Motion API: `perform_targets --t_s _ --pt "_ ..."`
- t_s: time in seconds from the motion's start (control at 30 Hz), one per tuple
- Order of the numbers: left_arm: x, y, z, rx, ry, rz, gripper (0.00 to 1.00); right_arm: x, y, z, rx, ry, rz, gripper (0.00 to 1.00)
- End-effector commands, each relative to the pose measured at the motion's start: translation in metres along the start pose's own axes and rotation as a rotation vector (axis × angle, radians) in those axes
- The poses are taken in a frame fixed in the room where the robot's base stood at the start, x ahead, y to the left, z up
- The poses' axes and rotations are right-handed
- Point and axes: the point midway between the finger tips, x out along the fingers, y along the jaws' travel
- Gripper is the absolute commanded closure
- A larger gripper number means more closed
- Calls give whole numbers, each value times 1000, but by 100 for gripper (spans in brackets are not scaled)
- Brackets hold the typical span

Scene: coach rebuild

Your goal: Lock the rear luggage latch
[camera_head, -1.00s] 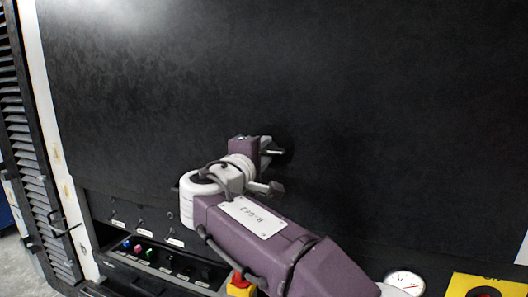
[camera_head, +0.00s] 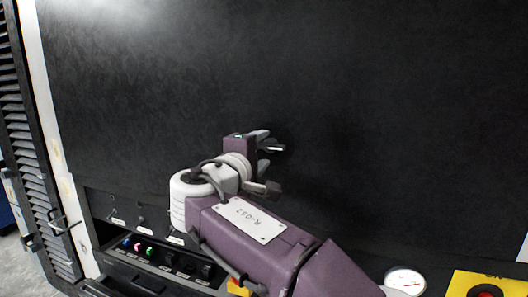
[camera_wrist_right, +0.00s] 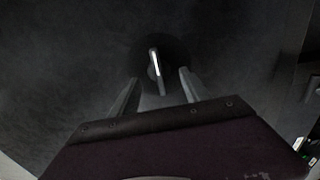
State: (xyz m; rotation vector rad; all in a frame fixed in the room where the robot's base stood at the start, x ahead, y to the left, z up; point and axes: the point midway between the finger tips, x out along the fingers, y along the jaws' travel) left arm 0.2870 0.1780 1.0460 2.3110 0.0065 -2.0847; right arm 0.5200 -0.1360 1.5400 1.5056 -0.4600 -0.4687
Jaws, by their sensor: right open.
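The rear luggage latch (camera_head: 275,148) is a small light metal handle on the black panel. In the right wrist view the latch (camera_wrist_right: 155,63) stands nearly upright, slightly tilted, on a dark round base. My right gripper (camera_head: 264,149) is open and faces the panel, with its fingers on either side of the latch in the head view. In the right wrist view the gripper (camera_wrist_right: 158,80) has one finger left and one right of the handle, with the handle just beyond the tips. No contact can be made out. My left gripper is out of view.
The black panel (camera_head: 380,100) is otherwise flat and clear. Below it are a switch box (camera_head: 150,255) with coloured buttons, a white gauge (camera_head: 405,281) and a yellow plate (camera_head: 480,286) with a round button. A louvred door (camera_head: 30,140) stands at the left.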

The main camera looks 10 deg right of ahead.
Motion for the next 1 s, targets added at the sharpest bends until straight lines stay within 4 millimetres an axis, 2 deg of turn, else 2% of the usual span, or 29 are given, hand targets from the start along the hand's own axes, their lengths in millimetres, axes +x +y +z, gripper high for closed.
perform_targets --t_s 0.03,0.1,0.3,0.47,0.67,0.73,0.77,0.87,0.97,1.0 --pt "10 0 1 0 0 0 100 -12 -5 -2 4 7 1 45" --pt "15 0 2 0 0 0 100 -29 -5 -2 3 7 0 45" --pt "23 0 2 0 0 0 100 -64 -3 -1 1 4 1 45" --pt "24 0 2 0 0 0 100 -73 -1 0 0 1 -1 45" --pt "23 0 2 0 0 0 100 -72 -1 0 -1 0 -1 45" --pt "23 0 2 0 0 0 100 -70 -7 -1 -9 3 -14 45" --pt "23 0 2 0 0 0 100 -66 -15 -3 -19 7 -32 45" --pt "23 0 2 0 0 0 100 -47 -71 -8 -71 30 -160 45" --pt "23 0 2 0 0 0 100 -29 -161 -2 -102 44 -382 45" --pt "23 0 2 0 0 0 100 -26 -198 5 -96 40 -480 45"
